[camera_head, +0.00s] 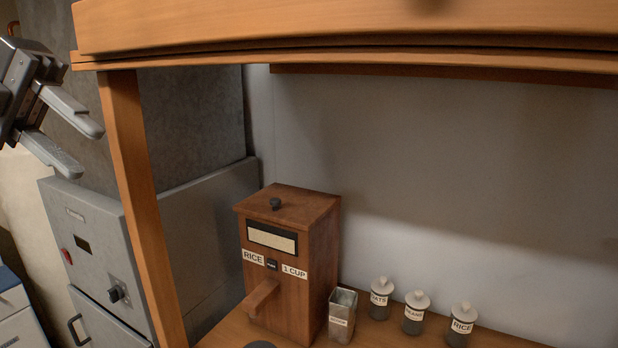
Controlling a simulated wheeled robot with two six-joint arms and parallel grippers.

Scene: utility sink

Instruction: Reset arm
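My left gripper (84,146) is at the upper left of the head view. Its two grey fingers are apart with nothing between them. It is in the air, left of the wooden post and in front of the grey metal wall, touching nothing that I can see. My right gripper is not in the picture.
A wooden shelf frame (140,200) has a post and a top beam. On its wooden counter (420,338) stand a brown rice dispenser (310,250), a metal container (342,312) and labelled jars (413,314). A grey metal cabinet (90,250) stands at the left.

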